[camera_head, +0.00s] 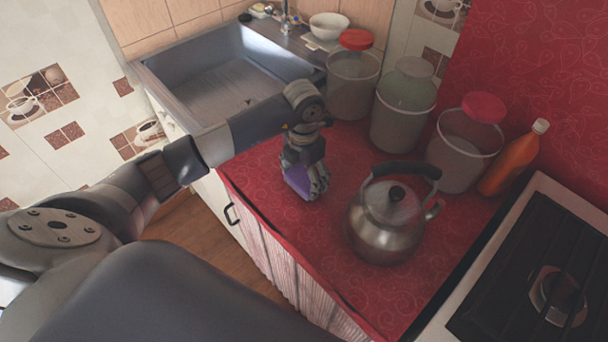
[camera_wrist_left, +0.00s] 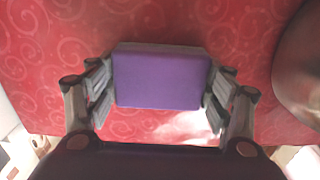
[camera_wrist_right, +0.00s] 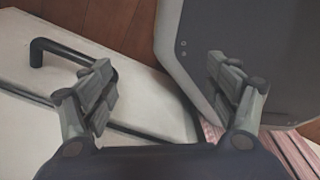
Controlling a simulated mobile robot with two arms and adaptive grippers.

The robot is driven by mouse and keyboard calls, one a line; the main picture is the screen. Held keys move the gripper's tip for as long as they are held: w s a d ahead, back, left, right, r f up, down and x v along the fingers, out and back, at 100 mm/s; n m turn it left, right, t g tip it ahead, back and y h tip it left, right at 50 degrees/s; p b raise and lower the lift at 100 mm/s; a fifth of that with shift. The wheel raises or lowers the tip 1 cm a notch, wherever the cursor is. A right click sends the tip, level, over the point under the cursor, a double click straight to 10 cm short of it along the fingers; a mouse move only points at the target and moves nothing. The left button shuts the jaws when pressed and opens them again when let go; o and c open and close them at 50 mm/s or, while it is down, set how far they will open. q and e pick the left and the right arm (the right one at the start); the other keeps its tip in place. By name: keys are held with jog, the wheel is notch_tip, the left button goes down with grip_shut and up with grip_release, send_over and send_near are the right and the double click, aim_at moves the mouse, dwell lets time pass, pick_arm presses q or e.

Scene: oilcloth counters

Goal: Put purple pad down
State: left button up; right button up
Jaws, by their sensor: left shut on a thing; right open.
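The purple pad (camera_wrist_left: 160,78) is a small block with a purple face and grey edges. My left gripper (camera_wrist_left: 160,88) is shut on it, with a finger on each side. In the head view the left gripper (camera_head: 306,182) points down over the red counter (camera_head: 350,150), and the purple pad (camera_head: 297,180) shows at its fingertips, close to the counter top. I cannot tell whether the pad touches the cloth. My right gripper (camera_wrist_right: 160,95) is open and empty, in front of a pale cabinet front; it is not visible in the head view.
A metal kettle (camera_head: 392,212) stands just right of the left gripper. A sink (camera_head: 225,80) lies at the left, a stove (camera_head: 540,270) at the right. The counter's front strip is clear.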

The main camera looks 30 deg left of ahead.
aim_at(304, 176)
pick_arm(q)
jog(key=shift+f, duration=0.15)
jog(key=o, duration=1.1)
jog(key=shift+r, duration=0.4)
notch_tip(304, 176, up, 12)
jog(key=b, duration=0.1)
jog(key=shift+f, duration=0.2)
